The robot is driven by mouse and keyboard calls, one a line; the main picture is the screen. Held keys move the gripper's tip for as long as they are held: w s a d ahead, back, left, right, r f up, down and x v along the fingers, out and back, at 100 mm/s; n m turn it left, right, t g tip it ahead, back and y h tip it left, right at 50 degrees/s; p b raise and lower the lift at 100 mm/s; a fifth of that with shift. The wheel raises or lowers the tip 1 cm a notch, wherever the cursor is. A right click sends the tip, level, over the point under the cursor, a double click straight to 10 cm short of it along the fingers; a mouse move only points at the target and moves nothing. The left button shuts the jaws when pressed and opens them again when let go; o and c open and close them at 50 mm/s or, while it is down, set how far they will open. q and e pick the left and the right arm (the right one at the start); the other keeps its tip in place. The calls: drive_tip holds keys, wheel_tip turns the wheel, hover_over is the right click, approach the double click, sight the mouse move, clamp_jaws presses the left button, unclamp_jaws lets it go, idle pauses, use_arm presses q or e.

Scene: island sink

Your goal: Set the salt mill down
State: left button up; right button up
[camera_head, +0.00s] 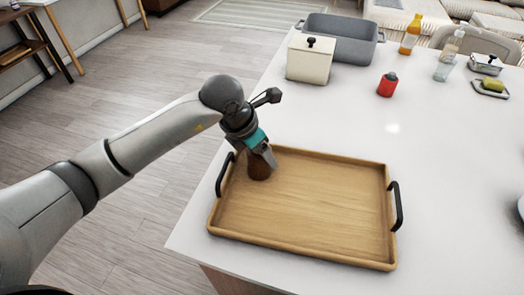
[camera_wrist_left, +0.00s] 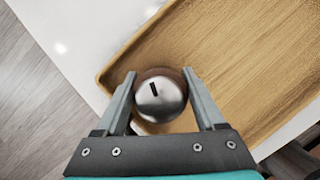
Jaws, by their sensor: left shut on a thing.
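The salt mill (camera_head: 259,167) is brown and sits between the fingers of my left gripper (camera_head: 264,156) at the far left corner of the wooden tray (camera_head: 310,208). In the left wrist view the mill's round silver top (camera_wrist_left: 159,99) with a dark slot lies between the two fingers, and the left gripper (camera_wrist_left: 160,92) is shut on it. The mill appears upright, over the tray's inside. I cannot tell whether its base touches the tray. My right gripper is not in view.
The tray has black handles (camera_head: 397,206) at its two ends and is otherwise empty. The counter's left edge is close.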

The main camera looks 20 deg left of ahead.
use_arm(q)
drive_tip(key=shift+f, duration=0.1)
drive_tip(key=o, duration=1.5)
drive_tip(key=shift+o, duration=0.2)
drive_tip(key=p+v, duration=0.1)
drive_tip(key=v, duration=1.1)
